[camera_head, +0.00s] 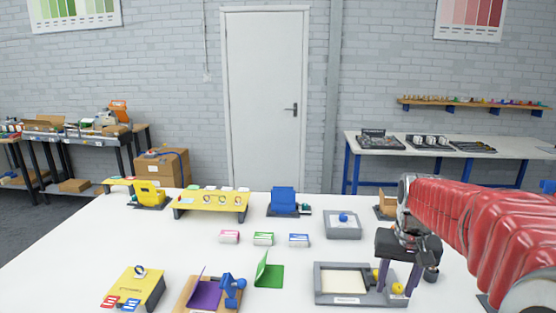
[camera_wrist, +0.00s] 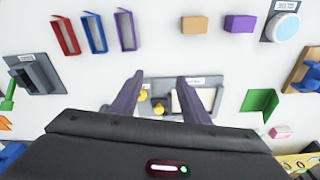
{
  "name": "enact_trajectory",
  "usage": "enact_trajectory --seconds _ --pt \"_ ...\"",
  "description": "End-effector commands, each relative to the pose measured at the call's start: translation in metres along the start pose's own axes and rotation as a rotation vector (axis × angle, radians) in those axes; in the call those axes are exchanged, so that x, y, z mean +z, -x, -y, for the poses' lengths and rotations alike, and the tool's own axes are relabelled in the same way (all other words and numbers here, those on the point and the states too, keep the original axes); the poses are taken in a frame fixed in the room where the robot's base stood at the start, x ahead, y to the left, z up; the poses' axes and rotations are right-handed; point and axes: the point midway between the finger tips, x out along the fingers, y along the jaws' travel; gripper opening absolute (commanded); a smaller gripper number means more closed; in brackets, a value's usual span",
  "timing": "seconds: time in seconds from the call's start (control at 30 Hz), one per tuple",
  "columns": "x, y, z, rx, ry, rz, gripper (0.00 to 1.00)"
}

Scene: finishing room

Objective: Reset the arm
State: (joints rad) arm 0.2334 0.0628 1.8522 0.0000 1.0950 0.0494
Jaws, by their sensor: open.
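My red-sleeved arm reaches in from the right in the head view. My gripper (camera_head: 398,283) points down above the right part of the white table (camera_head: 290,250). Its two dark fingers stand apart with nothing between them. In the wrist view my gripper (camera_wrist: 160,78) spans part of a grey tray (camera_wrist: 210,82) below. The tray (camera_head: 346,300) holds a cream panel (camera_head: 343,280) and yellow round pieces (camera_head: 398,288) at its right end. I cannot tell the exact height of the fingertips above the tray.
A purple-and-blue fixture (camera_head: 206,292), a green angled piece (camera_head: 268,272) and a yellow stand (camera_head: 134,288) sit front left. A grey tray with a blue piece (camera_head: 343,231) stands behind. Red, blue and purple frames (camera_wrist: 95,33) lie top left in the wrist view. Bare table lies between.

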Motion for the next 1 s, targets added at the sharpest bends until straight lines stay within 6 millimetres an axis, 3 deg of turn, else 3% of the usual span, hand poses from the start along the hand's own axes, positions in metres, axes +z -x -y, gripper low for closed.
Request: enact_trajectory --seconds 0.5,1.0 --pt "0.107 0.016 0.027 -0.020 0.121 -0.124 0.42" --pt "0.196 0.020 0.042 -0.050 0.217 -0.248 0.42"
